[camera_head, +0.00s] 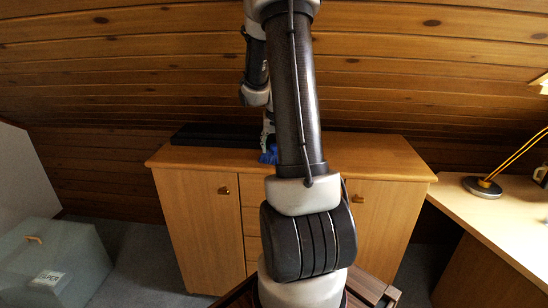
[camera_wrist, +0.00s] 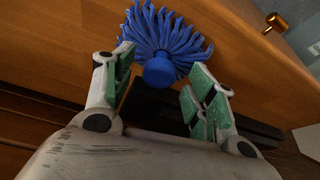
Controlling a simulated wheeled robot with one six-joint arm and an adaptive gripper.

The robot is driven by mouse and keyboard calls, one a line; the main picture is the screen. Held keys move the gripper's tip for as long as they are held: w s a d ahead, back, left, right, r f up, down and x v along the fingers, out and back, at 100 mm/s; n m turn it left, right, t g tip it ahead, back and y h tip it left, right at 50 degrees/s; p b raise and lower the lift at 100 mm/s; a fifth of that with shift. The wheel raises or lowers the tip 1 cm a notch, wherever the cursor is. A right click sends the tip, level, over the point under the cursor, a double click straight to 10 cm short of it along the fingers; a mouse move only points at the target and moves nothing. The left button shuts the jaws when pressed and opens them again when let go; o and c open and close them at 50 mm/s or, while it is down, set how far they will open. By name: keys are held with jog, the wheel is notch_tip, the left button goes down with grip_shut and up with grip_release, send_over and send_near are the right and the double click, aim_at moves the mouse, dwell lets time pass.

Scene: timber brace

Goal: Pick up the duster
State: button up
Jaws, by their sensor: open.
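The blue duster (camera_wrist: 165,35) has many floppy strands and a round blue knob. It lies on the top of the wooden cabinet (camera_head: 380,150), near its front edge. In the head view the duster (camera_head: 268,154) is small and partly hidden behind my arm. My gripper (camera_wrist: 160,80) is open in the wrist view, with the duster's round knob between and just beyond its green-padded fingertips. I cannot tell whether either finger touches it. In the head view my gripper (camera_head: 268,132) is above the cabinet top, mostly hidden by my arm.
A long black box (camera_head: 212,135) lies at the back left of the cabinet top. The sloped plank wall (camera_head: 120,70) rises close behind. A desk (camera_head: 500,220) with a lamp (camera_head: 483,187) stands right, a grey box (camera_head: 55,262) left. The cabinet's right top is clear.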

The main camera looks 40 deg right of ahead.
jog(key=shift+w+d+f, duration=0.15)
jog(key=shift+f, duration=0.5)
jog(key=c, duration=1.2)
jog(key=shift+c, duration=0.2)
jog(key=shift+r, duration=0.15)
